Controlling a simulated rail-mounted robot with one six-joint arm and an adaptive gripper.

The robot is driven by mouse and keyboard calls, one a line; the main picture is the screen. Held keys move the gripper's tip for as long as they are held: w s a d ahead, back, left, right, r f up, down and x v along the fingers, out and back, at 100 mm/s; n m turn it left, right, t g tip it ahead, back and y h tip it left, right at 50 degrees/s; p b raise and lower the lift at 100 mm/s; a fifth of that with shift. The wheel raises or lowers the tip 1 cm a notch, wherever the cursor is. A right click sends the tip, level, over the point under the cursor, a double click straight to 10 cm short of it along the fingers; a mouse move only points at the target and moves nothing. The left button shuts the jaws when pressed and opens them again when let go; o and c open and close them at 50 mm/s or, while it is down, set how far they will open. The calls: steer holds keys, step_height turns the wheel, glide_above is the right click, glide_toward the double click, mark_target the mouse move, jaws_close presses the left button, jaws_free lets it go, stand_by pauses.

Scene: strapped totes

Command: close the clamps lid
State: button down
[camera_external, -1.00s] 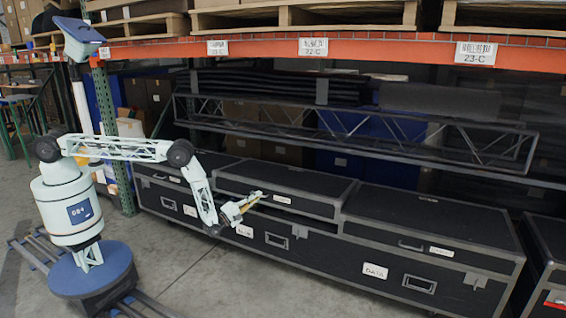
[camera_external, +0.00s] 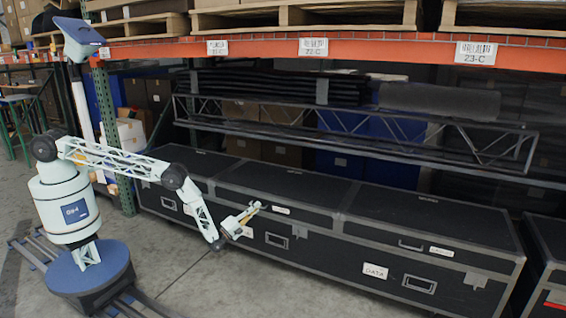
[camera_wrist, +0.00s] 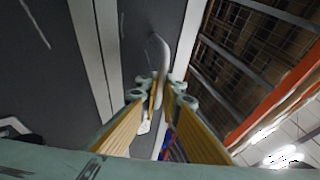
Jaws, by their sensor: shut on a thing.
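A long black case with grey edging stands under the shelf, with several lids side by side along its top. The middle lid (camera_external: 285,185) lies level with the right lid (camera_external: 430,212), and I see no clear gap under its front edge. A small pale label (camera_external: 281,210) on its front is too small to read.
The case front carries a DATA label (camera_external: 375,271) and recessed handles. A grey truss (camera_external: 350,130) and the orange shelf beam (camera_external: 330,49) run above the case. Another black case (camera_external: 548,255) stands at the right. The floor in front is clear.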

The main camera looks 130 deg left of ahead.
steer(key=shift+f, duration=0.3)
steer(key=c, duration=3.1)
jaws_free()
steer(key=shift+f, duration=0.2)
steer(key=shift+r, duration=0.1)
steer(key=shift+d, duration=0.1)
steer(key=shift+d, duration=0.1)
steer(key=v, duration=1.1)
steer(key=shift+d+f, duration=0.2)
steer(key=shift+d, duration=0.05)
steer(key=shift+r, duration=0.1)
